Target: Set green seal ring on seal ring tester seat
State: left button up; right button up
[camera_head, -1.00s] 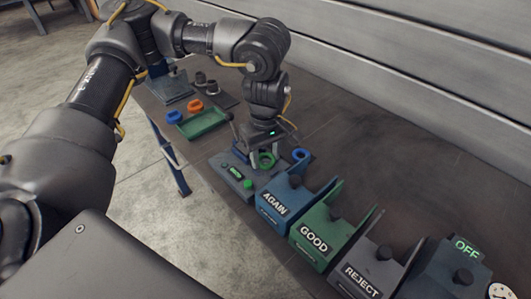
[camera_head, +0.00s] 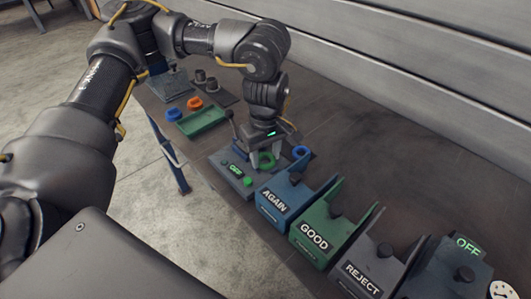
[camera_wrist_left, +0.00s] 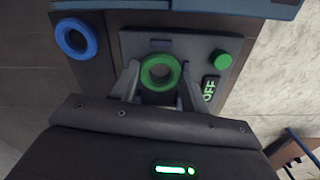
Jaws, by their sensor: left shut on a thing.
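The green seal ring (camera_head: 267,166) is held between the two fingers of my left gripper (camera_head: 267,157). In the wrist view the ring (camera_wrist_left: 146,73) lies flat, its open hole facing the camera, with a finger on each side of it. The seal ring tester (camera_head: 230,178) is a grey block with a green button (camera_wrist_left: 222,58) and a lit OFF display (camera_wrist_left: 210,89). The ring is over the tester's top. The seat itself is hidden beneath the ring, and I cannot tell whether they touch. My right gripper is not in view.
A blue ring (camera_head: 300,152) lies just right of the tester. Blue AGAIN (camera_head: 274,201), green GOOD (camera_head: 313,235) and grey REJECT (camera_head: 362,278) bins stand in front. A green tray (camera_head: 202,123) and blue and orange rings (camera_head: 195,103) lie further back.

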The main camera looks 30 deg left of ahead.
pick_arm(q)
jog(key=o, duration=1.4)
jog(key=shift+o, duration=0.2)
